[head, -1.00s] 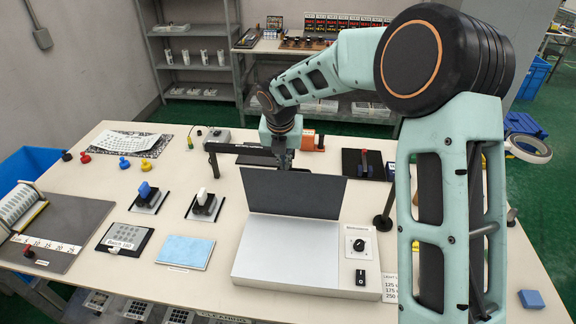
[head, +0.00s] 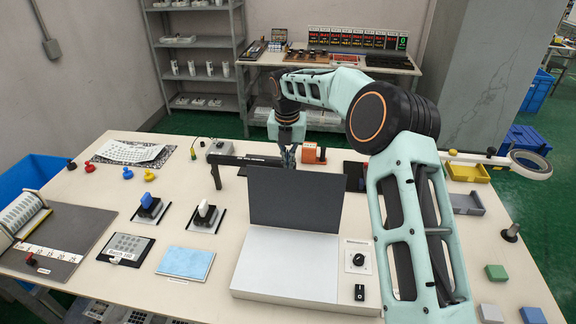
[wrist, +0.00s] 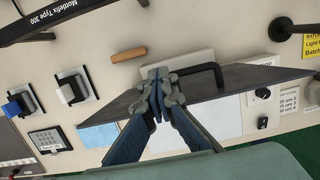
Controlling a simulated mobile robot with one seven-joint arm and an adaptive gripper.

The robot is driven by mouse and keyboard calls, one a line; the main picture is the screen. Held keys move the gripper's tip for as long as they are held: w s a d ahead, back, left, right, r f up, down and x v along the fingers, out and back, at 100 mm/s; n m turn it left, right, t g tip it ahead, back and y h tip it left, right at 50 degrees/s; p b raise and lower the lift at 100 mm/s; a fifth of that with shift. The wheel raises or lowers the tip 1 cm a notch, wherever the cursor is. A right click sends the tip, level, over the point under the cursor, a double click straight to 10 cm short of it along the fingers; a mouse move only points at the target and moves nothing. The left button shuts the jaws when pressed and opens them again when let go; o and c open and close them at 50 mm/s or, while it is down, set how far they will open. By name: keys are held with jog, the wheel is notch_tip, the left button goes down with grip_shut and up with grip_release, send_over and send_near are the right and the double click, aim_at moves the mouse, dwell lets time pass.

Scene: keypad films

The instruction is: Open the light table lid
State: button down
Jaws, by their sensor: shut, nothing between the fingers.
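The light table (head: 285,262) is a low white box with a pale top at the front middle of the workbench. Its dark grey lid (head: 295,200) stands raised along the back edge, the pale top uncovered. My gripper (head: 287,156) is just behind the lid's top edge in the head view, its tips partly hidden. In the wrist view my gripper (wrist: 157,76) is shut and empty, overlapping the lid (wrist: 225,88) in the picture. A black bar handle (wrist: 205,76) shows right of the fingers, apart from them. I cannot tell whether the fingers touch the lid.
A control panel with a black knob (head: 358,259) adjoins the light table's right side. A black arm on a post (head: 240,160) stands behind left. Two stamp-like tools (head: 204,213), a blue pad (head: 187,262) and a keypad film (head: 128,247) lie left. A ring magnifier (head: 528,163) is at right.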

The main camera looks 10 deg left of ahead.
jog(key=shift+d+f+g, duration=0.1)
jog(key=shift+f+g, duration=0.2)
jog(key=shift+f, duration=0.25)
jog(key=shift+r, duration=0.1)
notch_tip(320, 180, up, 13)
jog(key=s, duration=0.1)
jog(key=shift+f, duration=0.2)
dwell(0.3)
